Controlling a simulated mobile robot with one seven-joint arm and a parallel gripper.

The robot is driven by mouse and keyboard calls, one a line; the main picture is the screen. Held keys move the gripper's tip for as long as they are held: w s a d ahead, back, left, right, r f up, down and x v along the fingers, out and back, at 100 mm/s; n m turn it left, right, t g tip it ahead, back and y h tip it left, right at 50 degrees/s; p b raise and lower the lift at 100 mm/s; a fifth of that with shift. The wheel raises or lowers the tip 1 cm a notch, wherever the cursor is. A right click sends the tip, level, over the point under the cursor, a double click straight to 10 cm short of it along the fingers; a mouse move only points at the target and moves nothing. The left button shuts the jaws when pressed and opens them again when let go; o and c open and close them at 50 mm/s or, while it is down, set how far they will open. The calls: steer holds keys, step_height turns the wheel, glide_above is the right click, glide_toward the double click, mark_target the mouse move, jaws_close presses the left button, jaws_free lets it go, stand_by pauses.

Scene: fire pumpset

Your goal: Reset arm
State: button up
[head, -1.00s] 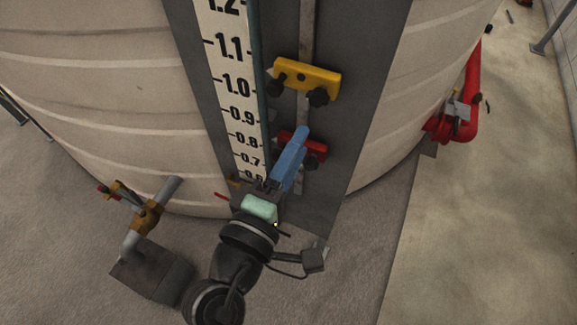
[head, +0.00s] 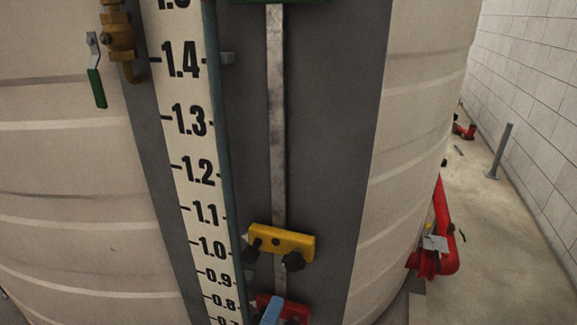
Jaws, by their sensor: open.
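My gripper (head: 272,312) shows only as a blue finger end at the bottom edge of the head view. The rest of it and my arm are below the picture. The finger is in front of a red block (head: 294,309) on the vertical metal rail (head: 276,130). Whether they touch cannot be told. I see nothing held in the part that shows.
A yellow block (head: 281,243) with black knobs sits on the rail above the red one. A numbered scale (head: 187,120) runs up the large beige tank (head: 60,190). A brass valve with a green handle (head: 97,88) is upper left. Red pipe (head: 444,230) stands at right.

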steer(key=w+d+r+m+t+y+p, duration=0.1)
steer(key=w+r+m+t, duration=0.2)
steer(key=r, duration=0.8)
steer(key=w+d+r+m+t+y, duration=0.1)
steer(key=w+r+m, duration=0.1)
steer(key=r+m, duration=0.6)
steer(key=s+r+m+t+y, duration=0.1)
steer(key=s+r+t, duration=0.2)
steer(key=r, duration=0.8)
steer(key=s+d+r+t+y+p, duration=0.1)
steer(key=s+r+t+y, duration=0.1)
steer(key=r, duration=0.9)
steer(key=shift+s+m+t, duration=0.4)
steer(key=shift+s+t, duration=0.1)
steer(key=shift+s, duration=0.5)
